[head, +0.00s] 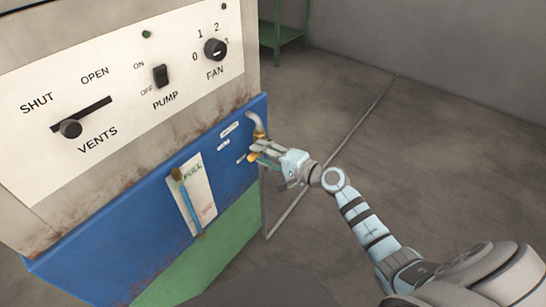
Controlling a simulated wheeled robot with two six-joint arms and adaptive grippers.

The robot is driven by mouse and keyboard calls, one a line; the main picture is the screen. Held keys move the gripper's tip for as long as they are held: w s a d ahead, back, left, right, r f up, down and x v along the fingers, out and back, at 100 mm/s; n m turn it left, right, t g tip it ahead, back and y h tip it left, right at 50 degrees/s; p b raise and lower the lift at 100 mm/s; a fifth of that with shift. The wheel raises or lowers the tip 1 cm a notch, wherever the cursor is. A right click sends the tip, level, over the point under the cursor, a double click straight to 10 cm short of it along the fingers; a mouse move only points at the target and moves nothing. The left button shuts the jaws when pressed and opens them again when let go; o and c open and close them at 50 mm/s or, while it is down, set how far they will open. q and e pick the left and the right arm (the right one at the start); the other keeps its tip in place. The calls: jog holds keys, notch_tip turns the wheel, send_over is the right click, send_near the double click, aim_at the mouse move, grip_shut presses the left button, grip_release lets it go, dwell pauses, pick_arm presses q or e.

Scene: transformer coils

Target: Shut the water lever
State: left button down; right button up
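A small brass fitting (259,134) with a curved grey pipe sits at the right edge of the blue panel (100,250). A brass-yellow piece, perhaps the water lever (252,156), shows just below it at my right gripper's fingertips. My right gripper (262,152) reaches in from the right, with its fingers pointing left at this piece. The fingers partly cover it, and I cannot tell whether they touch or grip it. My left gripper is not in view.
Above is a white control plate with a vents slider (71,128), a pump switch (161,76) and a fan knob (215,50). A gauge with a blue tube (190,208) is on the blue panel. Open floor lies right.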

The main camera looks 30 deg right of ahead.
jog(key=v, duration=1.1)
